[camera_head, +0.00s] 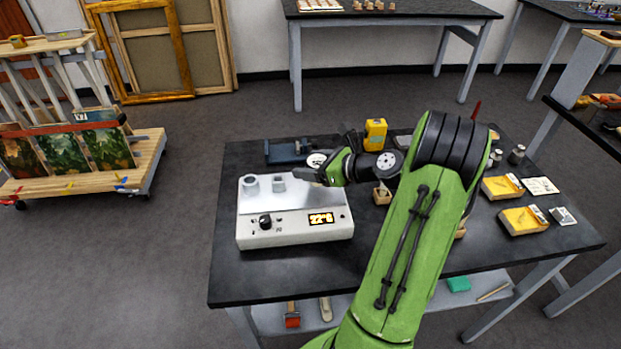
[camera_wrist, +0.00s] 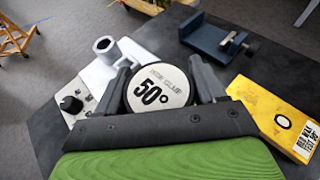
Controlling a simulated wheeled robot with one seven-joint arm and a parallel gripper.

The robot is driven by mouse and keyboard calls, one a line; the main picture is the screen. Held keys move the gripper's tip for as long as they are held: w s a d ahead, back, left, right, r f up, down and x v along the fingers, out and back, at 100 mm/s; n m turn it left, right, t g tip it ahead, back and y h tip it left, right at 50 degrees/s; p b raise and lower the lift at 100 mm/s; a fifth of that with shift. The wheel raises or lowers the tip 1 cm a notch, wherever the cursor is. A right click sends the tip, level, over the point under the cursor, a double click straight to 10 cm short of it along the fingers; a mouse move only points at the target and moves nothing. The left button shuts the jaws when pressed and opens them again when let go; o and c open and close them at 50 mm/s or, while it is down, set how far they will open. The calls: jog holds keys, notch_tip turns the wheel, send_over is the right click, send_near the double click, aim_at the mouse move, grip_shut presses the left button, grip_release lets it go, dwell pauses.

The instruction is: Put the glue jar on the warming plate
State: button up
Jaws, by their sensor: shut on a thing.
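The glue jar shows in the wrist view as a round pale lid (camera_wrist: 157,88) reading "50°", with "HIDE GLUE" above it, between my two dark fingers. My gripper (camera_wrist: 160,92) is shut on it. In the head view the jar's pale lid (camera_head: 317,159) shows at my gripper (camera_head: 312,173), near the back right edge of the warming plate. The warming plate (camera_head: 290,233) is a white box with a metal top, a black knob and a lit display reading about 22. In the wrist view the plate (camera_wrist: 97,78) lies left of the jar. The jar's underside is hidden.
A grey ring-shaped piece (camera_head: 250,184) and a small grey block (camera_head: 279,183) stand at the plate's back left. A blue vise (camera_head: 287,151) lies behind the plate. A yellow device (camera_head: 375,133) stands behind my wrist. The dark tabletop (camera_head: 255,285) is clear in front.

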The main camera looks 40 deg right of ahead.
notch_tip(320, 180, down, 2)
jog(key=shift+d+f, duration=0.1)
jog(key=shift+f, duration=0.15)
jog(key=shift+r, duration=0.1)
jog(key=o, duration=1.2)
